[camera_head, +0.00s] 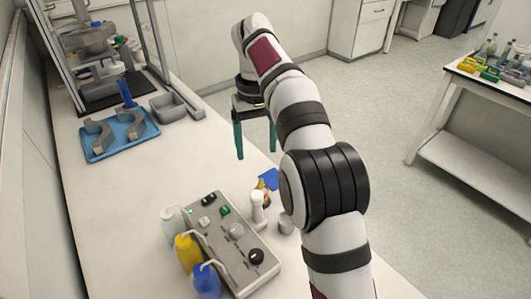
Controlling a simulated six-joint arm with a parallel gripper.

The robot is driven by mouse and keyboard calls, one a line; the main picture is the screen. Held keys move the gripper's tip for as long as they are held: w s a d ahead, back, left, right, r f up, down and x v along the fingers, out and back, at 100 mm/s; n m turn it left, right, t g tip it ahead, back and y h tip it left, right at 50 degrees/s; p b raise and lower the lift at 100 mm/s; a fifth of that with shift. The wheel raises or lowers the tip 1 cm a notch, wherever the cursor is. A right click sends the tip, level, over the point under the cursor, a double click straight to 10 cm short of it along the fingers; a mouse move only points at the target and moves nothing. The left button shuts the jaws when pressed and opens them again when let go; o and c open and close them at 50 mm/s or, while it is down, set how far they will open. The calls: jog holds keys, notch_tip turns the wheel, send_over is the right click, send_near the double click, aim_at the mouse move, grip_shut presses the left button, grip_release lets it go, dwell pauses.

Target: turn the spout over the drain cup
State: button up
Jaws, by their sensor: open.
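My gripper (256,152) is open and empty, its two green fingers pointing down over the right edge of the bench. I cannot clearly make out the spout. A small white upright fitting (257,209) stands at the right edge of the grey control box. A small grey cup-like thing (286,226) sits just right of it, partly beside my arm; I cannot tell whether it is the drain cup. The reactor stand (95,55) is at the far left end of the bench, its details too small to read. My gripper is apart from all of these.
White, yellow (187,253) and blue (207,281) bottles stand left of the control box (226,254). A blue tray (122,151) with grey clamp-like parts and a grey open bin (167,107) lie farther back. The middle of the bench (165,180) is clear.

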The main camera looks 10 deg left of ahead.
aim_at(256, 194)
jog(key=f, duration=1.6)
jog(key=shift+w+a, duration=0.2)
jog(key=shift+a, duration=0.05)
jog(key=shift+c, duration=0.2)
grip_shut()
